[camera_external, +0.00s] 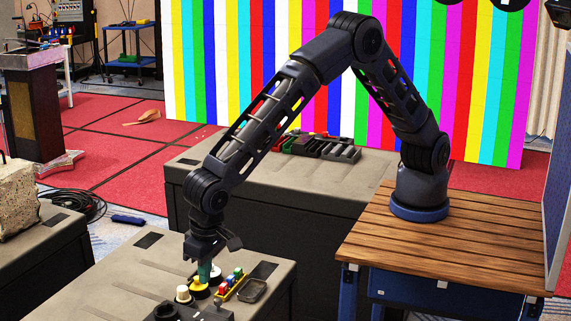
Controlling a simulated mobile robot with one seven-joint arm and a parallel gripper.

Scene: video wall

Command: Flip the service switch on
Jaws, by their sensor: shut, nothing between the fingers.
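My gripper (206,257) is in the external view, pointing down over the grey case (130,275) in the front. Its fingers are shut with nothing between them. Just below it stands a small teal upright piece (205,270), close to a yellow-and-black round piece (198,288). I cannot tell whether the fingers touch the teal piece. A white-topped knob (183,293) stands to the left, by a dark panel (192,313) at the bottom edge. I cannot make out which of these is the service switch, or its position.
A second grey case (300,195) stands behind with dark trays (325,147). My arm stands on a wooden bench (440,245). The front case's left side is mostly clear.

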